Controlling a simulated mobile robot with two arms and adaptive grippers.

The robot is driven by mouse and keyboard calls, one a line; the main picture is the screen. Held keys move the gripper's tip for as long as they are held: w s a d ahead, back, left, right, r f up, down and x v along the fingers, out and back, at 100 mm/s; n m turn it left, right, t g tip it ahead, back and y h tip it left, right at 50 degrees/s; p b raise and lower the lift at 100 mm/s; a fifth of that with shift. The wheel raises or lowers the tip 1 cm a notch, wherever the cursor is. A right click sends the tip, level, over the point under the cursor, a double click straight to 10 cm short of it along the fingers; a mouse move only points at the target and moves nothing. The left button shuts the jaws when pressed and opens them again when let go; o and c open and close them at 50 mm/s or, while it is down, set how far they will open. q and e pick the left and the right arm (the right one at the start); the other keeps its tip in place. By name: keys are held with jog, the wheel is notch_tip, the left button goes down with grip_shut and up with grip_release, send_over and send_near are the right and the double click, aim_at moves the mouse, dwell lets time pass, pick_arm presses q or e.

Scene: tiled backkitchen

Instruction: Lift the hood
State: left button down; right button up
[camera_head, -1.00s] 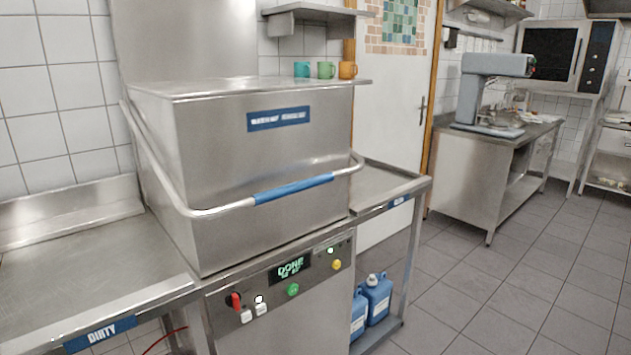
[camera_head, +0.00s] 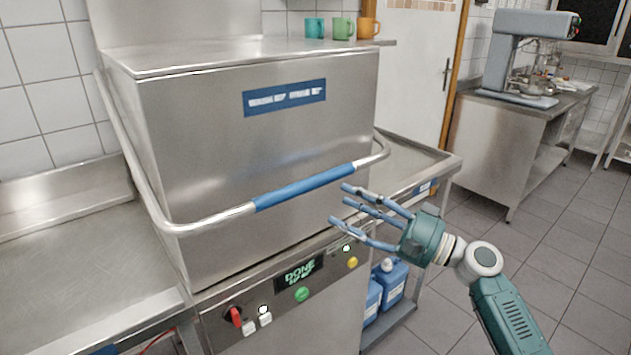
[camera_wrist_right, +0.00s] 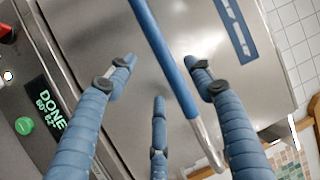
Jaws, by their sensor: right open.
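The steel hood (camera_head: 255,150) of the dishwasher is down on its base. A bent bar handle with a blue grip (camera_head: 305,187) runs around its front. My right gripper (camera_head: 352,204) is open and empty, just below and in front of the right end of the blue grip. In the right wrist view the blue grip (camera_wrist_right: 165,55) passes between the spread fingers of the gripper (camera_wrist_right: 160,85), apparently beyond their tips; I cannot tell whether any finger touches it. My left gripper is not in view.
Teal, green and orange mugs (camera_head: 343,28) stand above the hood's back right. The control panel (camera_head: 300,275) below reads DONE. A steel side table (camera_head: 415,165) is to the right, with blue canisters (camera_head: 392,282) beneath. The floor at right is clear.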

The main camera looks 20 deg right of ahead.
aim_at(313, 189)
jog(key=x, duration=0.1)
jog(key=p+x, duration=0.1)
jog(key=x, duration=0.2)
jog(key=shift+a+r+p, duration=0.35)
jog(key=shift+p, duration=0.05)
jog(key=x, duration=0.2)
jog(key=p+x, duration=0.1)
jog(key=x, duration=0.1)
jog(key=shift+w+f, duration=0.25)
jog(key=shift+w+a, duration=0.2)
jog(key=shift+w, duration=0.05)
jog(key=shift+w+a+p, duration=0.2)
jog(key=shift+a+p, duration=0.05)
jog(key=shift+p, duration=0.05)
grip_shut()
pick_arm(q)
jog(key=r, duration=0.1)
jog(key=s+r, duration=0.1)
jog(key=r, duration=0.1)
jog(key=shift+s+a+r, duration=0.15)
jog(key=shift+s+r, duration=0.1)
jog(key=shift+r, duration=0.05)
pick_arm(e)
jog(key=shift+r, duration=0.1)
